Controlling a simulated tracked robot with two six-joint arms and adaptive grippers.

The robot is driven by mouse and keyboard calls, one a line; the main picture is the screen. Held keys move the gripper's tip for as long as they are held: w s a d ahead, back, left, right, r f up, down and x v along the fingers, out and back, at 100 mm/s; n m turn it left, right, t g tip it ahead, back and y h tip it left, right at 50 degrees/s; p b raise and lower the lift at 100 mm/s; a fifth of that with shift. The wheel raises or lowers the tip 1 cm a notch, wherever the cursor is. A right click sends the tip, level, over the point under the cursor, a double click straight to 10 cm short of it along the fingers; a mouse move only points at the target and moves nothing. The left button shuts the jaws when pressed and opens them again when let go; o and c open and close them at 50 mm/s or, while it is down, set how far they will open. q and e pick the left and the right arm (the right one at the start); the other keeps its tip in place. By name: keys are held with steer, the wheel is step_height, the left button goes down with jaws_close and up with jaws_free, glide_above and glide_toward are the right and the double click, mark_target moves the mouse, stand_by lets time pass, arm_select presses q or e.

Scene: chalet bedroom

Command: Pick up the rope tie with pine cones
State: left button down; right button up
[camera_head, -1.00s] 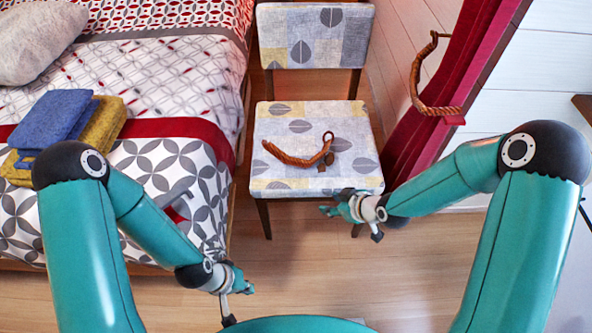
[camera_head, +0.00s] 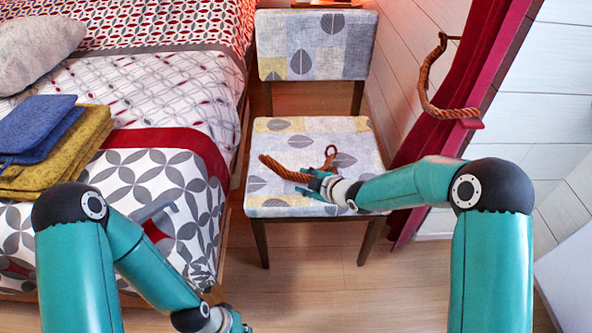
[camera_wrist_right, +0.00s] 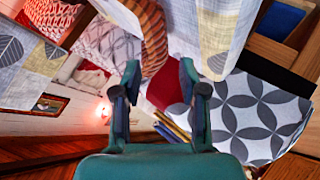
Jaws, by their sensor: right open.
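The brown twisted rope tie (camera_head: 285,170) lies on the patterned chair seat (camera_head: 360,150), with a loop at its right end. My right gripper (camera_head: 312,186) is over the front of the seat, right by the rope, and hides part of it. I cannot make out the pine cones behind it. In the right wrist view the rope (camera_wrist_right: 152,35) shows large just beyond the two parted fingers (camera_wrist_right: 160,88), which are empty. I cannot tell whether they touch it. My left gripper (camera_head: 236,322) is low at the bottom edge, away from the chair and partly cut off.
A second rope tie (camera_head: 428,85) hangs by the red curtain (camera_head: 450,125) on the right. The bed (camera_head: 185,85) stands left of the chair, with folded blue (camera_head: 38,125) and yellow (camera_head: 65,160) cloths on it. Wooden floor (camera_head: 310,290) is free in front.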

mark_target(292, 177)
steer(key=shift+a+b+x, duration=0.25)
steer(key=shift+b+x, duration=0.3)
steer(key=shift+x, duration=3.05)
steer(key=shift+s+r, duration=0.1)
steer(key=shift+r, duration=0.1)
jaws_close()
